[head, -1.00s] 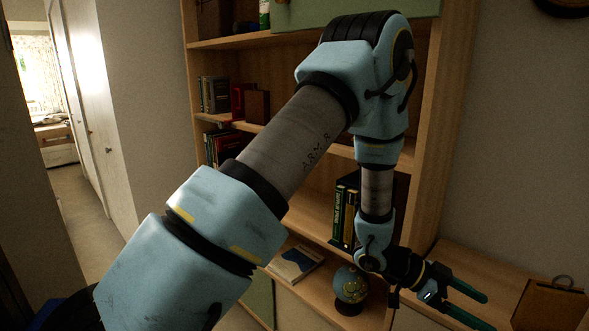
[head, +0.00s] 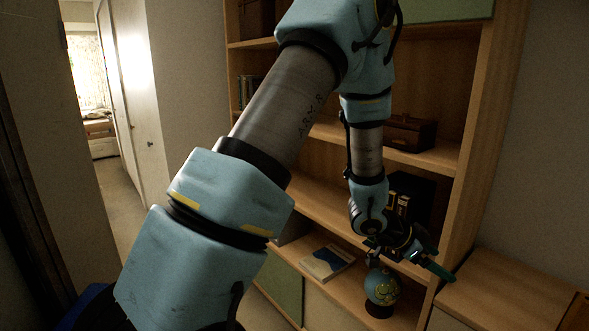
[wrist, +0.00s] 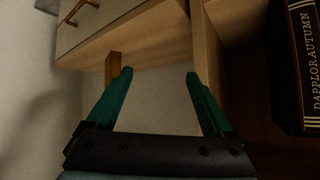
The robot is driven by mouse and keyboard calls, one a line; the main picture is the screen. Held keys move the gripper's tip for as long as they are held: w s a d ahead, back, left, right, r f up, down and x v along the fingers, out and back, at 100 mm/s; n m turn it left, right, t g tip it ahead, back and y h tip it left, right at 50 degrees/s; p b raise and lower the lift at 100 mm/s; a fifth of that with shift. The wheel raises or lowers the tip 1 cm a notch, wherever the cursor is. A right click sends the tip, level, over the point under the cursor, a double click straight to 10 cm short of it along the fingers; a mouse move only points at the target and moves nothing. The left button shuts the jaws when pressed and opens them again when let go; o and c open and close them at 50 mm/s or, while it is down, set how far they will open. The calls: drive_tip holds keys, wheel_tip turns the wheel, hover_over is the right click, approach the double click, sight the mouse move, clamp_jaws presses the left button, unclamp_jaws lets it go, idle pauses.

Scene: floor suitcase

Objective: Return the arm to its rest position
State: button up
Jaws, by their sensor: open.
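My gripper (head: 440,268) is at the end of my arm, in front of the lower right part of the bookshelf in the head view. Its two green fingers also show in the wrist view (wrist: 158,82), spread apart with nothing between them. The arm reaches up from the lower left, bends at the top and hangs down to the gripper. A globe (head: 382,286) stands on the shelf just below and left of the gripper. I cannot tell from these views how close they are.
The wooden bookshelf (head: 495,100) holds dark books (head: 424,205), a flat book (head: 327,262) and a brown box (head: 410,131). A low wooden cabinet (head: 500,290) stands at the right. A book with lettering (wrist: 302,60) is at the wrist view's right. A doorway opens at far left.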

drive_tip(key=w+a+r+n+t+y, duration=0.2)
drive_tip(key=w+a+n+y, duration=0.15)
drive_tip(key=a, duration=0.55)
drive_tip(key=w+a+r+n+t+y, duration=0.1)
drive_tip(key=w+a+n+y, duration=0.2)
drive_tip(key=a, duration=0.5)
drive_tip(key=w+a+r+n+t+y, duration=0.15)
drive_tip(key=w+a+n, duration=0.3)
drive_tip(key=a, duration=0.45)
drive_tip(key=s+a+r+n+g+y, duration=0.2)
drive_tip(key=s+a+n, duration=0.4)
drive_tip(key=s+a, duration=0.5)
drive_tip(key=a+r+g, duration=0.1)
drive_tip(key=a, duration=0.3)
drive_tip(key=shift+s+n, duration=0.35)
drive_tip(key=shift+n, duration=0.05)
drive_tip(key=shift+a+f+g, duration=0.1)
drive_tip(key=shift+g, duration=0.15)
drive_tip(key=shift+c, duration=0.2)
